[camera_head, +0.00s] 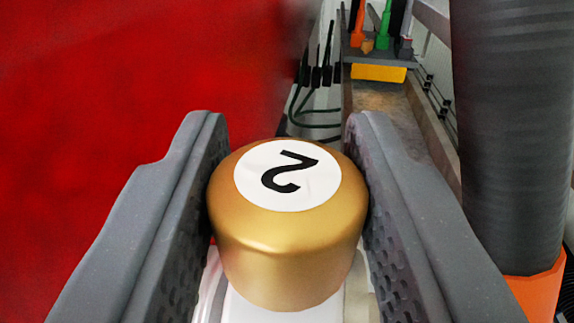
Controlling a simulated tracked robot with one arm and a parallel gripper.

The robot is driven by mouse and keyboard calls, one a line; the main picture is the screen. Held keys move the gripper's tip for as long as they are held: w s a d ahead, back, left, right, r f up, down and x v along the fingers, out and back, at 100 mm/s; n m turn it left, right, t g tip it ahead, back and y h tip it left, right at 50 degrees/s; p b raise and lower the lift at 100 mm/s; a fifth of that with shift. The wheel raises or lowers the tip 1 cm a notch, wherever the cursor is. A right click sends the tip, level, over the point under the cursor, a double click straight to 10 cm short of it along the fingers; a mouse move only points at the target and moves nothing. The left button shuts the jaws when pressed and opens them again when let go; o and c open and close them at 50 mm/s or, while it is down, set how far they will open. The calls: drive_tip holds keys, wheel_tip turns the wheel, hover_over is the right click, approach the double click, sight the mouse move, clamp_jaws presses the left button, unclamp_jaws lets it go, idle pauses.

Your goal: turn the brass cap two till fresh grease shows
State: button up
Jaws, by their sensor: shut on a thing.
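The brass cap two (290,245) is in the lower middle of the head camera view. It is a rounded gold cap with a white disc on top, and the black number 2 on the disc appears turned. My gripper (284,150) is shut on the cap, with one grey finger against its left side and one against its right. A pale fitting (240,306) shows beneath the cap. I see no grease in this view. The cap hides most of what lies under it.
A large red surface (110,90) fills the left, close to the left finger. A thick dark ribbed hose (512,130) with an orange collar (540,290) stands at the right. Behind are a beam, a yellow block (379,73), coloured upright parts and black cables (310,110).

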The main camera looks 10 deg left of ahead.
drive_tip(key=shift+h+b, duration=0.3)
drive_tip(key=shift+b, duration=0.15)
drive_tip(key=o, duration=0.9)
drive_tip(key=shift+o, duration=0.2)
drive_tip(key=s+d, duration=0.1)
drive_tip(key=s, duration=1.2)
drive_tip(key=shift+s+d+p, duration=0.3)
drive_tip(key=shift+d+p, duration=0.05)
drive_tip(key=shift+p, duration=0.1)
